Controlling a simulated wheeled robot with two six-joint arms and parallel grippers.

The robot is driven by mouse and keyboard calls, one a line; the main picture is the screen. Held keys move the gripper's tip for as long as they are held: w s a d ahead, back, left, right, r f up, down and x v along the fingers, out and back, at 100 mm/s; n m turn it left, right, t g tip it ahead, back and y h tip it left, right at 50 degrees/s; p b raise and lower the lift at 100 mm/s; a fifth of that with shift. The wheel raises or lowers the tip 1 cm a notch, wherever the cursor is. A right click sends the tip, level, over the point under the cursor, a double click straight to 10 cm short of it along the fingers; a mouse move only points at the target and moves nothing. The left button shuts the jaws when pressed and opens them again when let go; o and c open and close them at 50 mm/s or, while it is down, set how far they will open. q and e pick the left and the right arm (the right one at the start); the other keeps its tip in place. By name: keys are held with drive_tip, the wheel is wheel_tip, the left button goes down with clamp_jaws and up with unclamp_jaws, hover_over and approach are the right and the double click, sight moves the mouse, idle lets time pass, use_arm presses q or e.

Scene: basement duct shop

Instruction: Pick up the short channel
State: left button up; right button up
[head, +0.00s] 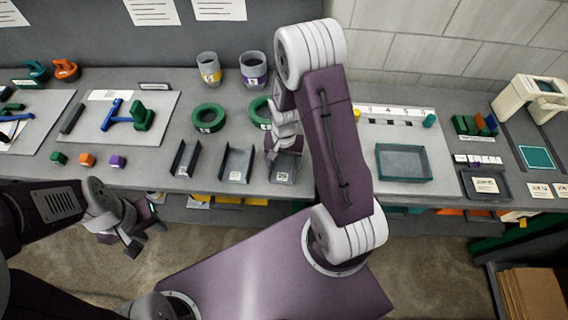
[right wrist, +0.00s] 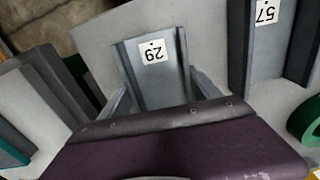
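Three grey U-shaped channels lie in a row near the bench's front edge. The right one (head: 284,172), which looks the shortest, is the short channel; it shows in the right wrist view (right wrist: 160,75) with a white number label. The middle channel (head: 236,165) and left channel (head: 186,158) are longer. My right gripper (head: 274,148) is over the short channel, partly hiding its far end. In the right wrist view its fingers (right wrist: 162,90) stand apart on either side of the channel, and I see no grip on it. My left gripper (head: 135,238) hangs empty before the bench, fingers apart.
Green tape rings (head: 208,118) and two cups (head: 209,70) stand behind the channels. A dark green tray (head: 403,162) lies right of my right arm. Small coloured blocks (head: 88,160) sit to the left. The bench between the left channel and blocks is clear.

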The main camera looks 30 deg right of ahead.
sight(284, 165)
drive_tip(key=shift+d, duration=0.1)
wheel_tip(284, 165, up, 4)
drive_tip(key=shift+w+r, duration=0.1)
drive_tip(key=shift+r, duration=0.05)
drive_tip(key=shift+s+a+r+b, duration=0.15)
drive_tip(key=shift+s+r+b, duration=0.35)
drive_tip(key=shift+s+r, duration=1.05)
drive_tip(key=shift+s+a+r+b, duration=0.2)
drive_tip(key=shift+s+r+b, duration=0.35)
drive_tip(key=shift+s, duration=1.85)
drive_tip(key=shift+s+a+r+b, duration=0.15)
drive_tip(key=shift+s+r+b, duration=0.25)
drive_tip(key=shift+s+r, duration=1.2)
